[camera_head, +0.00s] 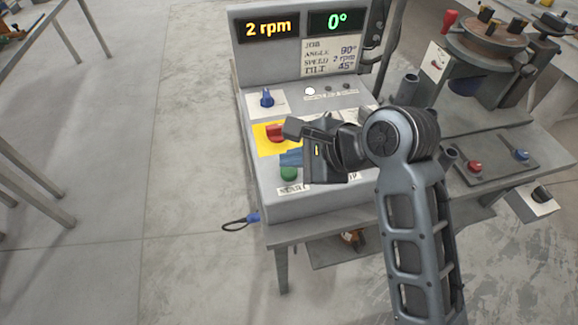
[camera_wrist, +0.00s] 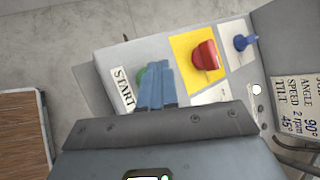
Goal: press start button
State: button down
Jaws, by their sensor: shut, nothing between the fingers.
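The green start button (camera_head: 288,174) sits at the lower left of the grey control box (camera_head: 262,187), above a white label. In the wrist view a sliver of the green button (camera_wrist: 140,77) shows beside the START label (camera_wrist: 123,88); my fingers hide the rest. My gripper (camera_head: 288,158) has blue fingers, shut and empty, just above the button in the head view. The fingers also show in the wrist view (camera_wrist: 157,78), overlapping the button. I cannot tell whether they touch it.
A red knob (camera_head: 276,133) on a yellow plate and a blue knob (camera_head: 266,97) lie farther up the box. The displays read 2 rpm (camera_head: 271,27) and 0° (camera_head: 337,21). A job card (camera_head: 331,56) lists angle 90°, speed 2 rpm, tilt 45°. A round-topped machine (camera_head: 490,45) stands right.

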aim_at(293, 173)
jog(key=shift+f, duration=0.25)
jog(key=shift+f, duration=0.55)
dwell(0.9)
jog(key=shift+r+p, duration=0.1)
jog(key=shift+p, duration=0.2)
jog(key=shift+r+p, duration=0.9)
jog(key=shift+p, duration=0.4)
notch_tip(293, 173, up, 3)
jog(key=p, duration=0.3)
jog(key=shift+f, duration=0.1)
jog(key=shift+r, duration=1.05)
